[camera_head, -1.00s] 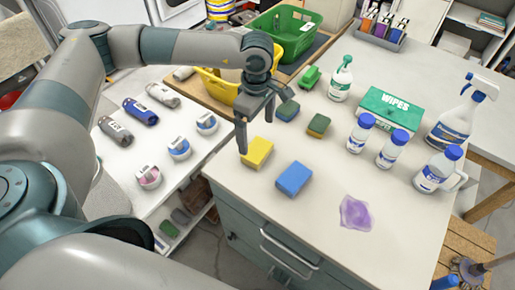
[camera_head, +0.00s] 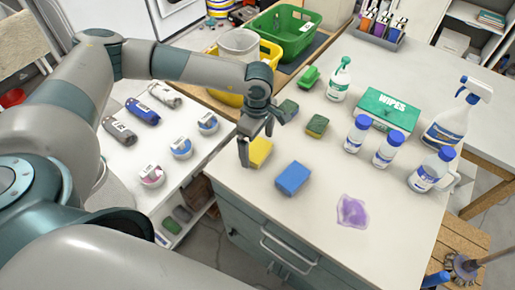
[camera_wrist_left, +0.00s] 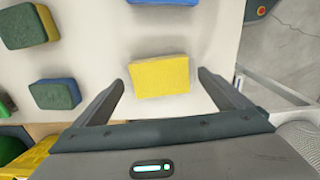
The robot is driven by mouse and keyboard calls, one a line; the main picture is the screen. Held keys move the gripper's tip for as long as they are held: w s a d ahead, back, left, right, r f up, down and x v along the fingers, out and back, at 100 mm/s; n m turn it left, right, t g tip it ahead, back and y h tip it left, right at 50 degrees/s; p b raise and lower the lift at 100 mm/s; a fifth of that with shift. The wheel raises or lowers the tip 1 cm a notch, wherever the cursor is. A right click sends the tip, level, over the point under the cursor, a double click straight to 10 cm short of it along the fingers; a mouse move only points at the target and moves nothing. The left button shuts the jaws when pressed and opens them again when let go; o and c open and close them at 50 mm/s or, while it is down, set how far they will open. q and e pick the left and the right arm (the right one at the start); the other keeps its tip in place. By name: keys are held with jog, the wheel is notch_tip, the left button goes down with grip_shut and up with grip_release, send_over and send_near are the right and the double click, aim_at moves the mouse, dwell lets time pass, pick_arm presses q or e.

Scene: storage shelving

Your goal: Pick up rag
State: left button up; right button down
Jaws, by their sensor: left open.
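A crumpled purple rag (camera_head: 352,211) lies flat near the front right of the white worktop, right of a blue sponge (camera_head: 293,178). My left gripper (camera_head: 256,147) is open over the yellow sponge (camera_head: 261,151), well to the left of the rag. In the left wrist view the yellow sponge (camera_wrist_left: 160,76) shows between the open fingers (camera_wrist_left: 162,80), with nothing gripped. The rag is not in the left wrist view. My right gripper is not in view.
White bottles with blue caps (camera_head: 388,149), a green wipes box (camera_head: 388,108) and a spray bottle (camera_head: 455,120) stand behind the rag. Green sponges (camera_head: 317,126) lie farther back. Yellow (camera_head: 271,52) and green (camera_head: 307,38) baskets stand behind the arm. Worktop around the rag is clear.

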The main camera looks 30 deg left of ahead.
pick_arm(q)
jog(key=shift+f, duration=1.15)
jog(key=c, duration=1.1)
